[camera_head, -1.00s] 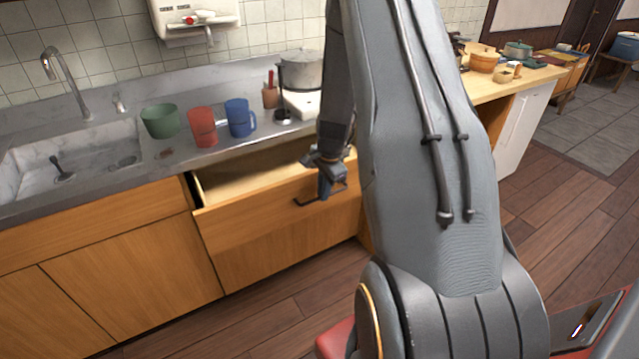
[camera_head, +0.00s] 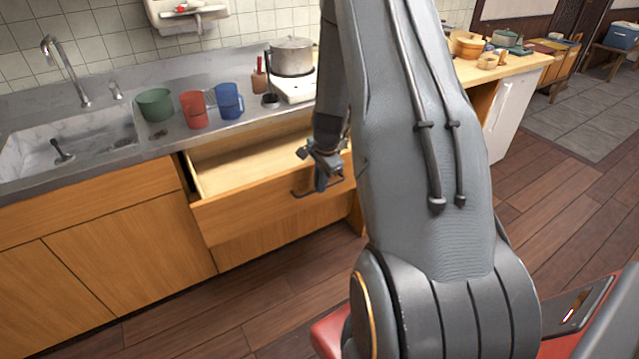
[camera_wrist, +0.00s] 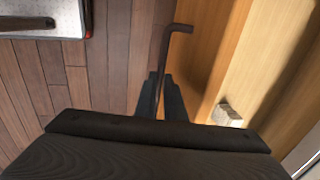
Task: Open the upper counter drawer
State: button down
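The upper counter drawer (camera_head: 255,208) is a wide wooden drawer under the counter. It stands well out, and its pale inside shows from above. Its dark bar handle (camera_head: 303,194) is on the front face. My gripper (camera_head: 322,182) is at this handle, in front of the drawer. In the wrist view, the handle (camera_wrist: 165,62) runs between the two dark fingertips of my gripper (camera_wrist: 161,90), which close around it. The drawer front (camera_wrist: 212,55) is just right of the fingers there. My arm hides the drawer's right end in the head view.
A small pale block (camera_wrist: 228,115) shows by the drawer in the wrist view. Green (camera_head: 155,104), red (camera_head: 194,109) and blue (camera_head: 229,100) mugs and a pot (camera_head: 292,57) stand on the counter (camera_head: 170,148). The wooden floor (camera_head: 250,300) before the drawer is clear.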

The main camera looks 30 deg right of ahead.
jog(key=c, duration=1.8)
grip_release()
jog(key=shift+c, duration=0.2)
notch_tip(320, 180, up, 8)
jog(key=s+b, duration=0.1)
jog(key=shift+s, duration=0.3)
jog(key=shift+f, duration=0.15)
jog(key=s+a+r+n, duration=0.4)
jog(key=s+a+n, duration=0.5)
jog(key=a, duration=0.3)
jog(key=s+a+r+n+g, duration=0.1)
jog(key=s+a+r+n, duration=0.4)
jog(key=s+a+n, duration=0.4)
jog(key=s+a, duration=0.1)
jog(key=a, duration=0.2)
jog(key=shift+r+g, duration=0.25)
jog(key=shift+g, duration=0.05)
